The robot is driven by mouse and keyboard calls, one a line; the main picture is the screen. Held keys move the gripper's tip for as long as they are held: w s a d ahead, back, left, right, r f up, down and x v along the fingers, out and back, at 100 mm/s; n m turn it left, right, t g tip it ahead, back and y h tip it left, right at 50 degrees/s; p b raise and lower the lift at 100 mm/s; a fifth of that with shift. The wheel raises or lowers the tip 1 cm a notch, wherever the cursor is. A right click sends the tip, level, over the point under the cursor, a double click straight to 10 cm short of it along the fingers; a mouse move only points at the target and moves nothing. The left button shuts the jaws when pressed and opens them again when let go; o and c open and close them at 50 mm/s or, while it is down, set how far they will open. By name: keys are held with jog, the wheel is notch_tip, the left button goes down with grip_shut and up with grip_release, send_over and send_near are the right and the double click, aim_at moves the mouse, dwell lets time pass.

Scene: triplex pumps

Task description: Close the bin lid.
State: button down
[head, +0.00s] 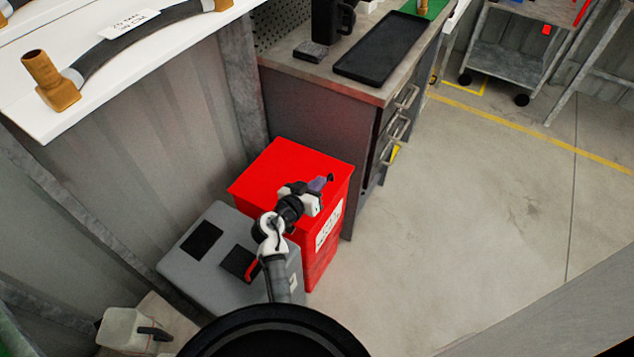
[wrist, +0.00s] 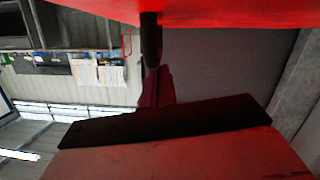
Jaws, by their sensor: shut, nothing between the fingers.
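The red bin (head: 320,266) stands at the middle of the head view, against the grey cabinet, with a white label on its side. Its red lid (head: 271,168) looks flat or nearly flat across the top; I cannot tell whether it is fully seated. My gripper (head: 326,181) is over the right part of the lid, shut and empty. The arm hides the lid's near edge. I cannot tell whether the gripper touches the lid. In the wrist view, red surfaces fill the top (wrist: 200,12) and bottom, with dark shapes between them.
A grey box (head: 204,262) with dark patches stands left of the bin, under my arm. A pale jug (head: 127,330) is at the lower left. The cabinet (head: 318,105) carries a black tray (head: 384,50). Open floor (head: 470,200) lies to the right.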

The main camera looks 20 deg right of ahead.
jog(key=shift+s+d+f+m+b, duration=0.1)
jog(key=shift+s+f+m+b, duration=0.1)
jog(key=shift+f+b, duration=0.55)
jog(key=shift+s+d+f+m+b, duration=0.1)
jog(key=shift+f+m+b, duration=0.2)
jog(key=shift+b, duration=0.7)
jog(key=shift+t, duration=0.3)
